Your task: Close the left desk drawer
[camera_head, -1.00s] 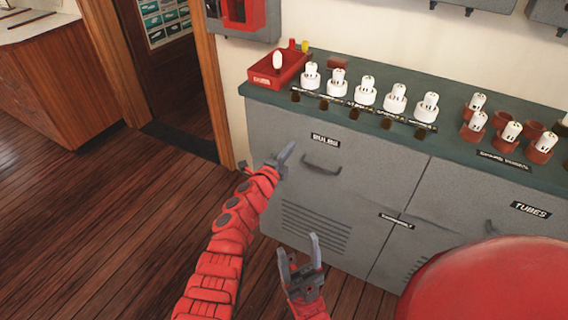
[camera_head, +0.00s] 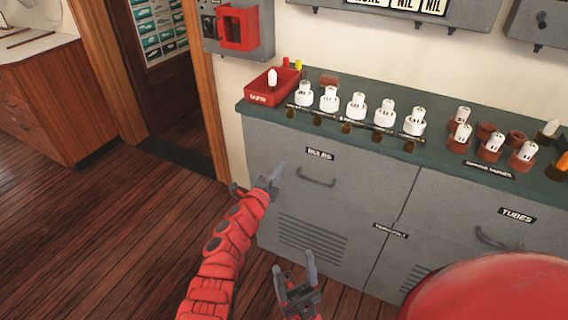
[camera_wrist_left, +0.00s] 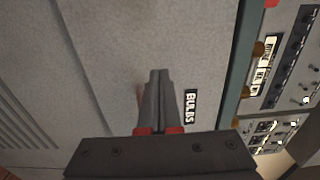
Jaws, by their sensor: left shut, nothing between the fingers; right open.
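The left desk drawer has a grey front (camera_head: 352,200) with a BULBS label (camera_head: 320,153) and a dark bar handle (camera_head: 316,180). I see no clear gap around its front, though its left edge is partly behind my arm. My left gripper (camera_head: 277,174) is shut and empty in front of the drawer's left part, left of the handle. In the left wrist view its fingertips (camera_wrist_left: 160,78) point at the grey front beside the label (camera_wrist_left: 190,106); I cannot tell whether they touch. My right gripper (camera_head: 295,278) is open and empty, lower down before the vents.
The green desk top (camera_head: 440,150) holds a red tray (camera_head: 272,90), white bulbs in holders (camera_head: 357,106) and brown sockets (camera_head: 490,150). A drawer labelled TUBES (camera_head: 517,215) is at the right. Wooden floor (camera_head: 90,230) is clear at the left, by a doorway.

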